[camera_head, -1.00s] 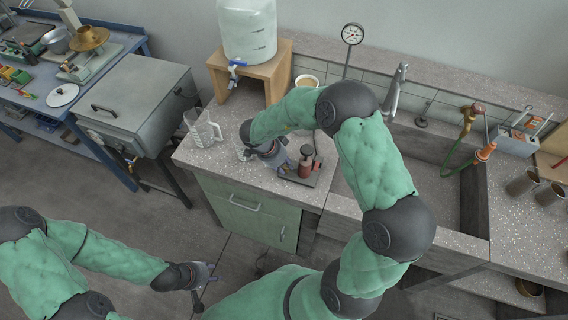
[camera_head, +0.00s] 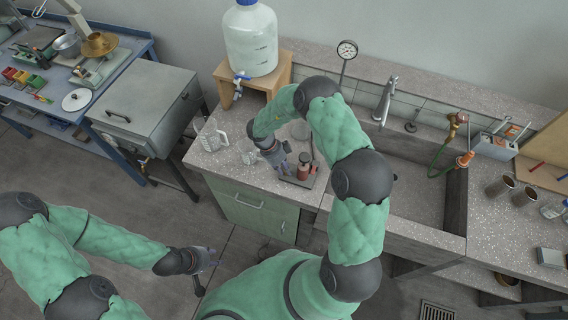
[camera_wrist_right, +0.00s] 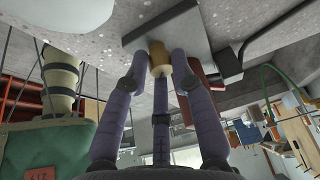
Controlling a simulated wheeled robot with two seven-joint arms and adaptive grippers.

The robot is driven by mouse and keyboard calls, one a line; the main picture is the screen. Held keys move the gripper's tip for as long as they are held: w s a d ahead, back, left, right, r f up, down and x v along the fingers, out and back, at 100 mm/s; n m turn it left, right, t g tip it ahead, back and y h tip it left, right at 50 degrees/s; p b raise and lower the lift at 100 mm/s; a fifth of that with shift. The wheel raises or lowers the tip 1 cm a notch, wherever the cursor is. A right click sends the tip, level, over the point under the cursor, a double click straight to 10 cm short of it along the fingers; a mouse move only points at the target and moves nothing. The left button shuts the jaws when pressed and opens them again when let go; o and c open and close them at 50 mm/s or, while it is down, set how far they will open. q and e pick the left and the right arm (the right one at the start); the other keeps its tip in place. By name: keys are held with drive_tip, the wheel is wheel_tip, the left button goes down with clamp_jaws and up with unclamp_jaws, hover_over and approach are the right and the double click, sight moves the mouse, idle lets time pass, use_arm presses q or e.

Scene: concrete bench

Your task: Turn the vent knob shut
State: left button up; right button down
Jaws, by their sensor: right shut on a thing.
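The vent knob appears to be a small tan, brass-like cylinder (camera_wrist_right: 158,58) in the right wrist view, beside a grey base plate (camera_wrist_right: 165,28). My right gripper (camera_wrist_right: 160,72) has its fingers around it and is shut on it. In the head view, my right gripper (camera_head: 286,168) is low at the left side of a small device with a red-brown body and dark top (camera_head: 304,166); the knob is hidden there. My left gripper (camera_head: 207,259) hangs over the floor, away from the bench, empty with its fingers apart.
A clear beaker (camera_head: 211,137) stands left of the device, and a white water jug (camera_head: 250,40) sits on a wooden stand behind. A sink (camera_head: 415,180) with a tap (camera_head: 385,98) lies to the right.

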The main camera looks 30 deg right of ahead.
drive_tip(key=m+p, duration=0.1)
drive_tip(key=m+y, duration=0.1)
drive_tip(key=m, duration=0.1)
drive_tip(key=m+p, duration=0.1)
drive_tip(key=shift+w+d+r+m+g+y+p, duration=0.2)
drive_tip(key=shift+w+d+m+g+y+p, duration=0.1)
drive_tip(key=shift+g+p, duration=0.1)
drive_tip(key=shift+d+m+y+p, duration=0.2)
drive_tip(key=shift+m+y+p, duration=0.65)
drive_tip(key=shift+m, duration=1.65)
drive_tip(key=c, duration=1.1)
unclamp_jaws()
drive_tip(key=shift+s+f, duration=0.1)
drive_tip(key=shift+f, duration=0.05)
